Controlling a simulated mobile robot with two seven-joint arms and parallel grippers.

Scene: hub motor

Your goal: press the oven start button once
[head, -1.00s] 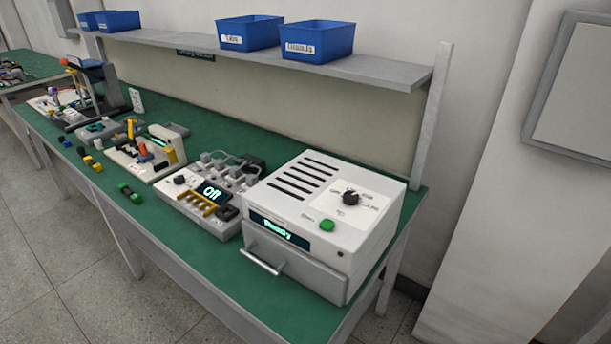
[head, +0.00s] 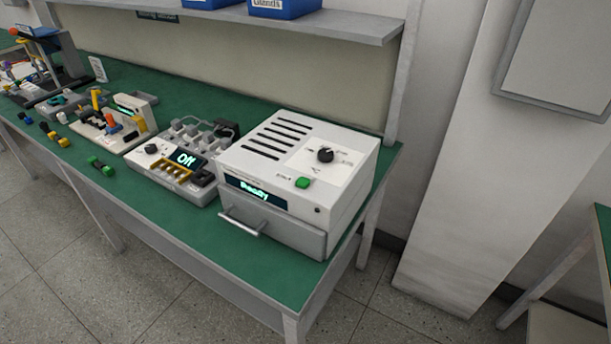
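The oven (head: 290,180) is a white box with slots in its top, standing at the right end of the green workbench. Its green start button (head: 303,183) is on the top near the front edge, beside a black dial (head: 325,155). The front display (head: 255,192) appears to read "Ready". The grey drawer front with a bar handle (head: 243,223) looks closed. Neither of my grippers is in view.
A grey-white device with a display reading "Off" (head: 187,158) stands left of the oven. Other fixtures and small coloured parts sit further left on the bench (head: 135,215). A shelf (head: 330,28) with blue bins (head: 285,8) runs behind. Another green-topped table (head: 603,235) shows at the right edge.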

